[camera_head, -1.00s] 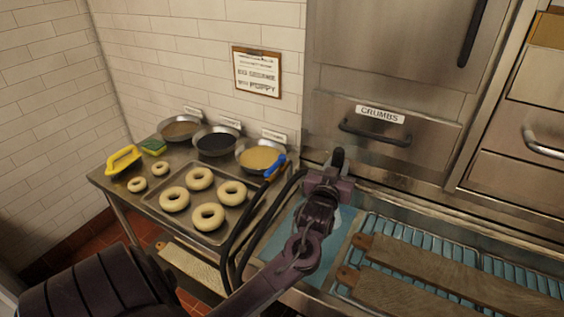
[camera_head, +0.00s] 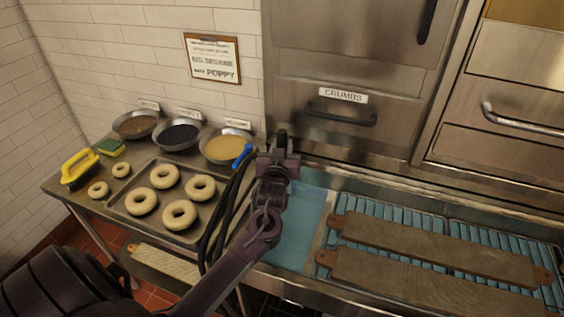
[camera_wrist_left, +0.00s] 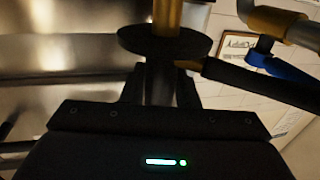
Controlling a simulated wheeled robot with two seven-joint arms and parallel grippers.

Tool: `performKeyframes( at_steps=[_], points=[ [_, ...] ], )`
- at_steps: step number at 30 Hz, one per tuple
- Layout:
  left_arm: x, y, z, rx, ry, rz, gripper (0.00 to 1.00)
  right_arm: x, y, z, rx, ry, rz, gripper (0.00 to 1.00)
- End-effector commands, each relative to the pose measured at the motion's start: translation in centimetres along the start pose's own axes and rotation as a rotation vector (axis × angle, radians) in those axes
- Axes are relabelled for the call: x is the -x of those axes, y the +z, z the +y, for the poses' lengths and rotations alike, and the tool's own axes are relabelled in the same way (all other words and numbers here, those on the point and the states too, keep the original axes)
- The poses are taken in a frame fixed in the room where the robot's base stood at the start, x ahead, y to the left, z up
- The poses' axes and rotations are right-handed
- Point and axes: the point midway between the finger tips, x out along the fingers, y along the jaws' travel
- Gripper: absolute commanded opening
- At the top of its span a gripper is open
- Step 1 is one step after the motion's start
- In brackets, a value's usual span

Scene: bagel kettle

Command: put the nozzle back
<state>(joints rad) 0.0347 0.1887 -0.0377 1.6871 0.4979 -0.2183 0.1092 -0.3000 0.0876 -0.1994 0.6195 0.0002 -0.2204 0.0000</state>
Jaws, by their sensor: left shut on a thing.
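My left gripper (camera_head: 281,143) is over the left end of the blue-bottomed trough, in front of the steel cabinet. In the left wrist view it is shut on a dark stem (camera_wrist_left: 158,82) below a round black disc (camera_wrist_left: 165,42), with a brass rod (camera_wrist_left: 167,14) beyond; this looks like the nozzle. A dark bar with a brass end reaches right from near the disc. A blue handle (camera_head: 243,155) on a brass fitting (camera_wrist_left: 275,20) is to the right in the wrist view. In the head view the nozzle is mostly hidden by the gripper. My right gripper is not in view.
Black hoses (camera_head: 217,215) hang beside my left arm. A steel table at left holds a tray (camera_head: 122,208) of bagels, several bowls and a yellow-handled brush (camera_head: 78,165). Wooden boards (camera_head: 430,245) lie on racks at right. The crumbs drawer (camera_head: 340,118) is behind the gripper.

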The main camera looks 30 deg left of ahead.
Motion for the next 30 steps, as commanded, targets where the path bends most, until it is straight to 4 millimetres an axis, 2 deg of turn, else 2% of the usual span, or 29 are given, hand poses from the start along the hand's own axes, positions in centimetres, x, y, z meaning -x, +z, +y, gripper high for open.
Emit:
performKeyframes(
  at_steps=[12,22,23,27,30],
  points=[
    [0.0,4.3,0.0,0.001,0.0,0.002,0.0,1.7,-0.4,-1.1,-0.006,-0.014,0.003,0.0],
    [0.0,4.8,0.0,0.001,0.001,0.004,0.0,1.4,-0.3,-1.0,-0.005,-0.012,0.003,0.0],
    [0.0,4.8,0.0,0.001,0.001,0.001,0.31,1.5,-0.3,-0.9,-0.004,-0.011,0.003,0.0],
    [0.0,4.8,0.0,0.001,0.001,0.001,0.49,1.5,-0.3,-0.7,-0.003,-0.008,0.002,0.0],
    [0.0,4.8,0.0,0.001,0.001,0.001,0.49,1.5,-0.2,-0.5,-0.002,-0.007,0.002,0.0]
  ],
)
